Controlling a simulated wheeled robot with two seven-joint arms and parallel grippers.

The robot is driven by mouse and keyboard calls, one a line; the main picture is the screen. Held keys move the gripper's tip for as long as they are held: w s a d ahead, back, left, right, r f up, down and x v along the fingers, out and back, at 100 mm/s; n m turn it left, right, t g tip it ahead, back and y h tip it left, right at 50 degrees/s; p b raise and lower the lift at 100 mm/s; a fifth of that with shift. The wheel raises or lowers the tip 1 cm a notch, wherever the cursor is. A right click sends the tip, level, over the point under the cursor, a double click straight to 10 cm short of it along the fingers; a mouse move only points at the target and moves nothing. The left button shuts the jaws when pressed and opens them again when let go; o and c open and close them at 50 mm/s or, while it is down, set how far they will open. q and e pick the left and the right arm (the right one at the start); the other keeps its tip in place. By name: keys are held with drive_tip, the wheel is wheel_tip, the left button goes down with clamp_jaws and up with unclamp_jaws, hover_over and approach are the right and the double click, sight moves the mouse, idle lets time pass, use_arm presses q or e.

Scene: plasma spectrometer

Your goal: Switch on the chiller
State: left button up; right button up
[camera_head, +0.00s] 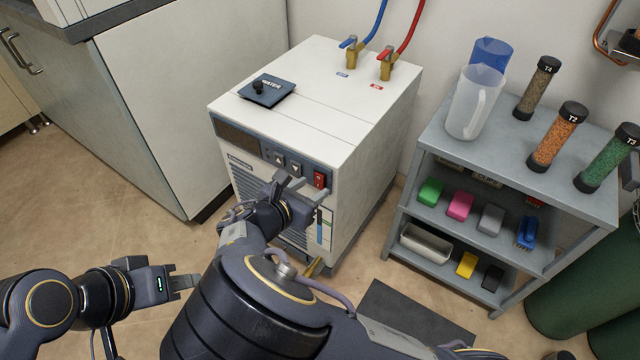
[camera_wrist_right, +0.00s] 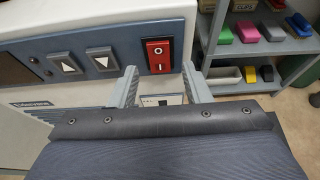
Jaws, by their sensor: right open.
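The chiller (camera_head: 335,115) is a white box on the floor with a dark control strip on its front. Its red rocker switch (camera_head: 319,179) sits at the right end of the strip; it also shows in the right wrist view (camera_wrist_right: 158,55), marked with a circle and a bar. My right gripper (camera_head: 300,186) is open in front of the panel. In the right wrist view its fingers (camera_wrist_right: 160,80) point at the panel, one to each side of the switch and slightly below it. Contact cannot be told. My left gripper (camera_head: 184,288) is low at the left, away from the chiller; its jaw gap is unclear.
Two arrow buttons (camera_wrist_right: 84,62) sit left of the switch. Blue and red hoses (camera_head: 408,30) join valves on the chiller's top, beside a black water cap (camera_head: 266,90). A grey shelf cart (camera_head: 428,165) stands right, a white cabinet (camera_head: 180,90) left.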

drive_tip(key=shift+w+d+f, duration=0.25)
drive_tip(key=shift+w+d, duration=0.1)
drive_tip(key=shift+w, duration=0.1)
use_arm(q)
drive_tip(key=shift+w+d+f, duration=0.25)
drive_tip(key=shift+w+f, duration=0.05)
drive_tip(key=shift+w, duration=0.1)
use_arm(e)
clamp_jaws()
drive_tip(key=shift+f+t+h+b, duration=0.4)
drive_tip(key=shift+t+b, duration=0.2)
drive_tip(key=shift+t+h, duration=0.5)
drive_tip(key=shift+t, duration=0.1)
use_arm(q)
drive_tip(key=shift+f, duration=0.75)
use_arm(e)
unclamp_jaws()
